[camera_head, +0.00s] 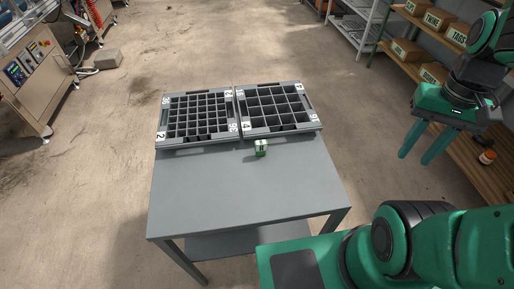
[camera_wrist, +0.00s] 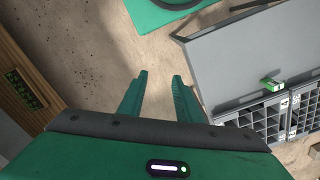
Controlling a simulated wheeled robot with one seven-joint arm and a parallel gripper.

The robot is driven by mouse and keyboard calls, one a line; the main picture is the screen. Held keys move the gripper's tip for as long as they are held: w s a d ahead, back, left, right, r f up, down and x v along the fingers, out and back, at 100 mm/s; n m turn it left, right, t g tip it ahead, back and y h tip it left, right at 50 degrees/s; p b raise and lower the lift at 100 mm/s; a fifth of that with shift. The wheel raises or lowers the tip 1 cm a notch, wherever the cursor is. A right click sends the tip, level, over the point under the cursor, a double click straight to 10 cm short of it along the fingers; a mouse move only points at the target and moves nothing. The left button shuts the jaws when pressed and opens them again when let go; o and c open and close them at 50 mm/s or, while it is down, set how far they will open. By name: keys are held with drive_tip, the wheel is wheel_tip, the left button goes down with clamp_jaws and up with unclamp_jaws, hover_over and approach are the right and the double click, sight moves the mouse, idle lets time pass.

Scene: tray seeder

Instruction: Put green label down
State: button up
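The green label (camera_head: 261,148) is a small green block with a white face and a dark mark. It stands on the grey table (camera_head: 240,190), just in front of the right-hand tray. It also shows in the wrist view (camera_wrist: 272,84) on the table at the right. My gripper (camera_head: 418,157) is right of the table in the head view, well apart from the label, with its fingers pointing down. In the wrist view its two fingers (camera_wrist: 160,76) are spread with only floor between them, so it is open and empty.
Two grey seed trays lie side by side at the table's back: a finer-celled left tray (camera_head: 160,139) and a coarser right tray (camera_head: 286,129). The table's front is clear. Wooden shelves (camera_head: 462,138) with boxes stand at the right. A machine (camera_head: 35,85) stands at the left.

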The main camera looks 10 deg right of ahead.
drive_tip(key=shift+o, duration=0.6)
drive_tip(key=shift+o, duration=0.3)
drive_tip(key=shift+s+r, duration=0.15)
drive_tip(key=shift+s, duration=0.2)
drive_tip(key=n, duration=0.1)
drive_tip(key=n+y, duration=0.1)
drive_tip(key=n, duration=2.2)
approach(262, 142)
drive_tip(key=f, duration=0.6)
drive_tip(key=shift+a+f, duration=0.3)
drive_tip(key=shift+a, duration=0.1)
drive_tip(key=shift+s+a+f, duration=0.1)
drive_tip(key=shift+a+f, duration=0.05)
drive_tip(key=shift+f, duration=1.35)
drive_tip(key=shift+a+f, duration=0.1)
drive_tip(key=shift+f, duration=1.4)
